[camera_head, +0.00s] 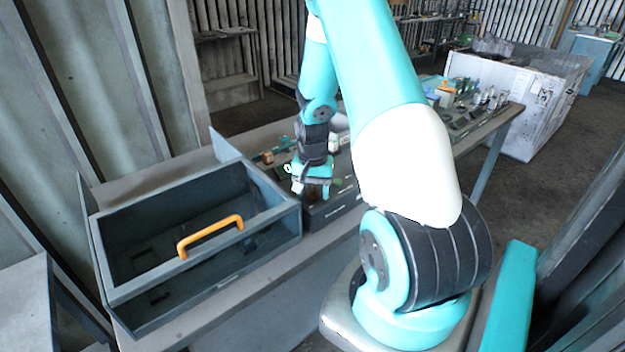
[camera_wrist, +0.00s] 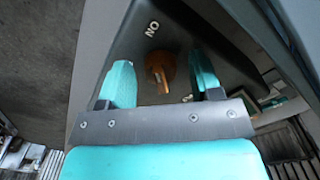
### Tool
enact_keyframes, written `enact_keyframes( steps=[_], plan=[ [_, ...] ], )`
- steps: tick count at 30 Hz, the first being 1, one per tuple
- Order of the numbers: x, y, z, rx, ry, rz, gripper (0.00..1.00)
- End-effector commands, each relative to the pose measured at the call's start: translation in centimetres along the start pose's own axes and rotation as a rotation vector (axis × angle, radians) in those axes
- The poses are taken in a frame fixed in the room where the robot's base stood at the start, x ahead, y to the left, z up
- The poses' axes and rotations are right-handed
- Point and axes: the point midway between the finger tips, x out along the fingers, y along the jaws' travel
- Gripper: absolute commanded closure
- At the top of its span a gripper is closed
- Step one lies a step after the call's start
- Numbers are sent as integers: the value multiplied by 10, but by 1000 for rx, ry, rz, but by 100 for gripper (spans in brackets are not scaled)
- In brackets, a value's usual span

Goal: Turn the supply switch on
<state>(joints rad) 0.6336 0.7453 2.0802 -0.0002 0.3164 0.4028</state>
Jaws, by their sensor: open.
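The supply switch is an orange rotary knob (camera_wrist: 160,68) on a dark panel (camera_wrist: 185,25). It shows in the wrist view, with a white "ON" mark beside it at its upper left. My gripper (camera_wrist: 162,75) is open, with one teal finger on each side of the knob in the picture. I cannot tell whether the fingers touch it or how deep they reach. In the head view my gripper (camera_head: 312,188) is over a dark box (camera_head: 335,208) on the bench. The knob is hidden there.
A large open grey housing (camera_head: 190,265) with an orange handle (camera_head: 210,235) stands on the bench (camera_head: 270,285) at left. Small parts (camera_head: 465,100) lie on the bench's far right. A white crate (camera_head: 515,95) stands beyond it.

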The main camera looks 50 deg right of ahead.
Motion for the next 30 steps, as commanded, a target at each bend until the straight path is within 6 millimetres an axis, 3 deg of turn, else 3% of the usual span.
enact_keyframes(
  steps=[5, 21, 30],
  plan=[
    [-21, 0, -1, 0, 5, -2, 41],
    [-148, 0, 0, 0, 5, -2, 41],
    [-173, 0, 0, 0, 1, -1, 41]
  ],
)
